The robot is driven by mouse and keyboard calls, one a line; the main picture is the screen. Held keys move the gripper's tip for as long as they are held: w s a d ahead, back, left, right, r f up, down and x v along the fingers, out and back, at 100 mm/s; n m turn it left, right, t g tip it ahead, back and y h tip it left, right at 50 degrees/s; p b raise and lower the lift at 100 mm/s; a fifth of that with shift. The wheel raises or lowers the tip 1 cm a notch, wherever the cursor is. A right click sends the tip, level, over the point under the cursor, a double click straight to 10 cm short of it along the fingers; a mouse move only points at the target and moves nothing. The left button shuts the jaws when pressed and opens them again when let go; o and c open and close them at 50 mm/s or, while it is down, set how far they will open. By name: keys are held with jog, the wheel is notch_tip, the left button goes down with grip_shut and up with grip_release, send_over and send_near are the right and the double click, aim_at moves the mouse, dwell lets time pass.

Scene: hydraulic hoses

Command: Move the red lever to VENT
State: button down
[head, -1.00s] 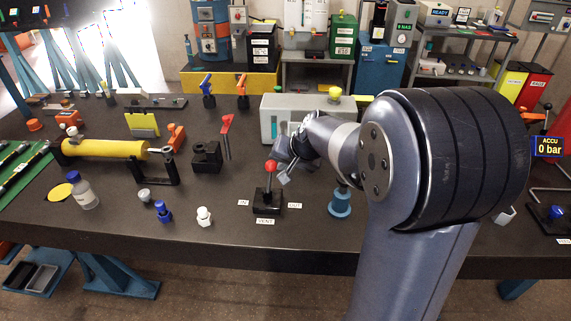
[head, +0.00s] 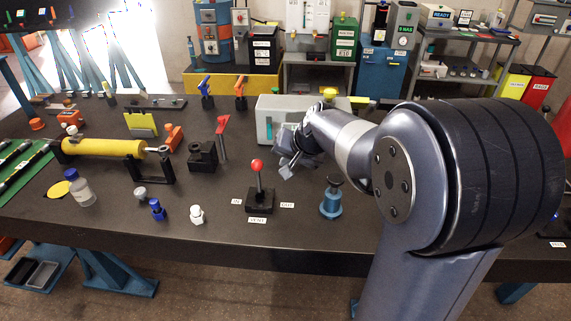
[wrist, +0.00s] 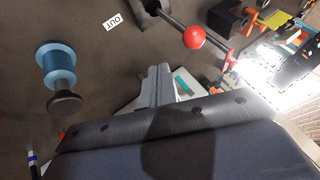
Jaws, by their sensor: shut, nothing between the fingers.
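The red lever has a red ball knob (head: 257,165) on a thin stem rising from a black base (head: 260,200). The stem stands close to upright in the head view. The VENT label (head: 257,222) lies in front of the base, IN to its left and OUT (head: 287,205) to its right. My gripper (head: 287,173) is shut and empty, right of the knob and apart from it. In the wrist view the shut fingers (wrist: 155,85) point toward the table, with the red knob (wrist: 195,37) above and to their right. The OUT label (wrist: 113,22) is at the upper left.
A blue spool-shaped part with a black top (head: 331,198) stands right of the lever. A grey box (head: 267,118) is behind my gripper. A red-topped upright handle (head: 222,125) and black block (head: 203,155) stand back left. White (head: 197,214) and blue (head: 157,209) fittings are front left.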

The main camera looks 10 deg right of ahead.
jog(key=a+v, duration=0.1)
jog(key=v, duration=0.7)
jog(key=shift+r, duration=0.25)
jog(key=shift+w+a+f, duration=0.1)
jog(key=shift+w, duration=0.05)
